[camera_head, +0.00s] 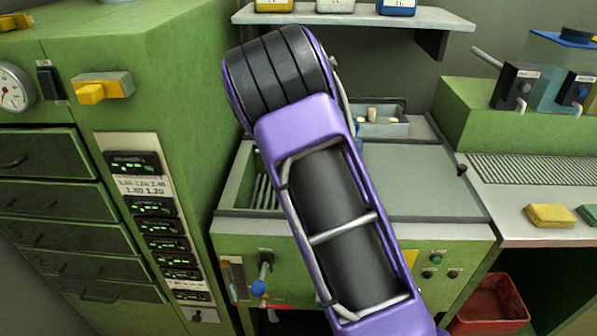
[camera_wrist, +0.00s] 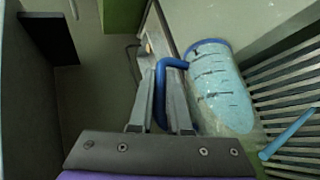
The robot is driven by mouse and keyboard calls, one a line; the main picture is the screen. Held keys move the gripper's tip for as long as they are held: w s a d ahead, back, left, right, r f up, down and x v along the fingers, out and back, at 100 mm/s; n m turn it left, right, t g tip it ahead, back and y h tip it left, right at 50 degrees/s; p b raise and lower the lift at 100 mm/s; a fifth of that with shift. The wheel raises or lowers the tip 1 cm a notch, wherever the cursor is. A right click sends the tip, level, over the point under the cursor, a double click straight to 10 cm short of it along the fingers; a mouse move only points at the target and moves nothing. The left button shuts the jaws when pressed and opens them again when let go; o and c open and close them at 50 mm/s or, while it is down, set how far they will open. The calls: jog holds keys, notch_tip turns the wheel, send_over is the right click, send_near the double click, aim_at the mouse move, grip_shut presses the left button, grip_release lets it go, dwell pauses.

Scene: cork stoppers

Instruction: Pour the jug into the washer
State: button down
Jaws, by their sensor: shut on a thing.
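The washer (camera_head: 350,236) is a green machine with a grey top in the head view. Its open slatted compartment (camera_head: 238,192) shows on the left, partly behind my arm. The jug (camera_wrist: 222,92) is clear with dark marks, a blue rim and a blue handle (camera_wrist: 171,64), and looks pale blue inside. My gripper (camera_wrist: 162,88) is shut on the handle in the wrist view. The jug is beside the slats (camera_wrist: 285,90) in that view. My arm hides the jug and gripper in the head view. I cannot tell how far the jug is tilted.
A small grey tray with corks (camera_head: 384,124) is behind the washer top. A shelf (camera_head: 350,16) with bottles hangs above. A green cabinet (camera_head: 170,60) stands left. A draining counter with a yellow sponge (camera_head: 550,215) is right. A pale blue rod-like shape (camera_wrist: 290,134) lies across the slats.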

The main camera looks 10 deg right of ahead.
jog(key=shift+a+h+b, duration=0.45)
jog(key=shift+h+b, duration=0.1)
jog(key=shift+h, duration=0.05)
dwell(0.7)
jog(key=shift+s+a+f+n+t+h+b, duration=0.1)
jog(key=shift+a+n+t+h+b, duration=0.2)
jog(key=shift+a+b, duration=0.45)
jog(key=shift+a+n+t+h+b, duration=0.1)
jog(key=shift+a+h+b, duration=0.3)
jog(key=shift+a+b, duration=0.3)
jog(key=shift+a, duration=0.15)
jog(key=shift+a+f+n+h+b, duration=0.15)
jog(key=shift+a+n+h+b, duration=0.15)
jog(key=shift+a+h+b, duration=0.35)
